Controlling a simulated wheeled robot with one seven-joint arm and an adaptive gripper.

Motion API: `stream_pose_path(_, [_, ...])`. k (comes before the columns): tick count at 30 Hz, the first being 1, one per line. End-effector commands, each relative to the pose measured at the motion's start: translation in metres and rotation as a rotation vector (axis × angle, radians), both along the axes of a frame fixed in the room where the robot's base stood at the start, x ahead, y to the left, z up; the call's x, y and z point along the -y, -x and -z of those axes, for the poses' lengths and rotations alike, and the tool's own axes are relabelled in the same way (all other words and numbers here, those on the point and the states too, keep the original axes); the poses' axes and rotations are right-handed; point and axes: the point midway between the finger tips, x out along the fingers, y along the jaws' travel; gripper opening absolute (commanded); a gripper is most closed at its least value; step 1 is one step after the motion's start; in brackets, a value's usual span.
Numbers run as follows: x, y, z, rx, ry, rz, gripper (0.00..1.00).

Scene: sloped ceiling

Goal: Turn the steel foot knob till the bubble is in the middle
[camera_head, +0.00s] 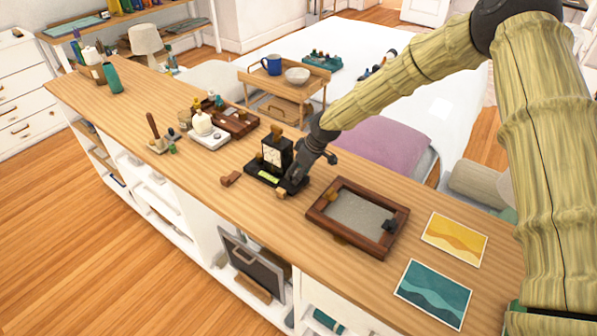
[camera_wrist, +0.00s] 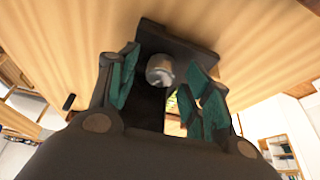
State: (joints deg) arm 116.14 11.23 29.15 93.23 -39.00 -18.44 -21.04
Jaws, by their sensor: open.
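A black device (camera_head: 262,169) with a pale square face and a green-yellow level vial (camera_head: 268,176) stands on the long wooden counter in the head view. The bubble is too small to make out. My gripper (camera_head: 298,178) is at the device's right end and hides part of it. In the wrist view my gripper (camera_wrist: 165,82) is open, with teal-padded fingers on either side of the steel knob (camera_wrist: 160,69). The knob lies between the fingers near their tips, with gaps visible on both sides. A bit of the green vial shows behind the right finger.
A dark wooden frame with a grey panel (camera_head: 316,205) lies close to the right of the device. Small wooden blocks (camera_head: 231,179) lie nearby. A white bottle (camera_head: 202,123) and a dark tray (camera_head: 238,126) stand farther left. Two prints (camera_head: 455,238) lie at the right end.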

Motion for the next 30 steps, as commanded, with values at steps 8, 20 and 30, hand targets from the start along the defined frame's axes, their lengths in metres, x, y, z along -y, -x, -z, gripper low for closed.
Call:
stream_pose_path(8, [0.014, 0.005, -0.037, 0.004, -0.001, 0.001, 0.49])
stream_pose_path(20, [0.035, 0.018, -0.095, 0.002, -0.001, 0.002, 0.49])
stream_pose_path(30, [0.040, 0.022, -0.108, 0.000, 0.000, 0.001, 0.49])
